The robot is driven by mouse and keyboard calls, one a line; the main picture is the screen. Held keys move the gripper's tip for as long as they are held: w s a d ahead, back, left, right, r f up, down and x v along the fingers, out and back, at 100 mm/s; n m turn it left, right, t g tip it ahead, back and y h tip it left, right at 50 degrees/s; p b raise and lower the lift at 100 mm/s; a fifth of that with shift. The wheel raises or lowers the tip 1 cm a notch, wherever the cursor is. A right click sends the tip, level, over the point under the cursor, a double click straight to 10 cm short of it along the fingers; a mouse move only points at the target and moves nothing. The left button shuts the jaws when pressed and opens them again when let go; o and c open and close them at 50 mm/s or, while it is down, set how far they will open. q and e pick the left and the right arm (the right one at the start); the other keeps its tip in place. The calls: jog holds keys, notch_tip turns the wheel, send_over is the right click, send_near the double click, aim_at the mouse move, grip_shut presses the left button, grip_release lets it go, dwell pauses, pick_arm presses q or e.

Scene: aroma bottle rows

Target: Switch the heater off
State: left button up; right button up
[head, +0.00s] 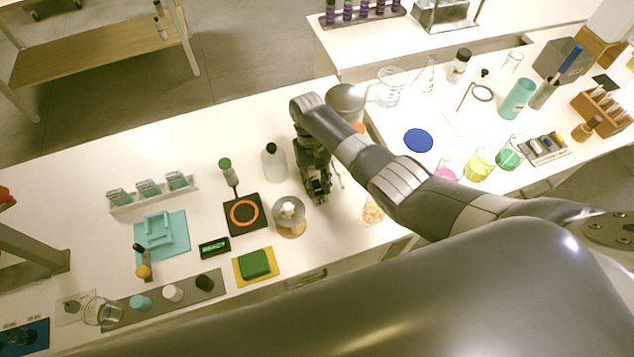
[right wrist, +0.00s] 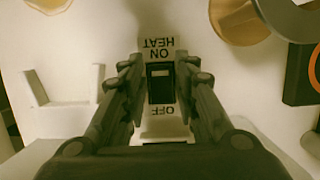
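The heater switch (right wrist: 161,85) is a dark rocker on a white plate in the right wrist view. The upside-down words HEAT and ON stand above it, and OFF stands below it. A light patch shows at the rocker's ON end. My right gripper (right wrist: 158,68) points down over the switch with its fingers apart, one on each side of it. I cannot tell whether a finger touches it. In the head view my right gripper (head: 318,192) is low over the bench and hides the switch. My left gripper is not in view.
A copper-coloured round vessel (head: 289,226) and a dark plate with an orange ring (head: 240,225) stand left of my right gripper. A clear bottle (head: 273,166) stands close behind. A white bracket (right wrist: 65,110) shows left in the right wrist view. Glassware crowds the right bench.

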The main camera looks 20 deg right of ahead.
jog(key=shift+o, duration=0.2)
jog(key=v, duration=1.2)
dwell(0.4)
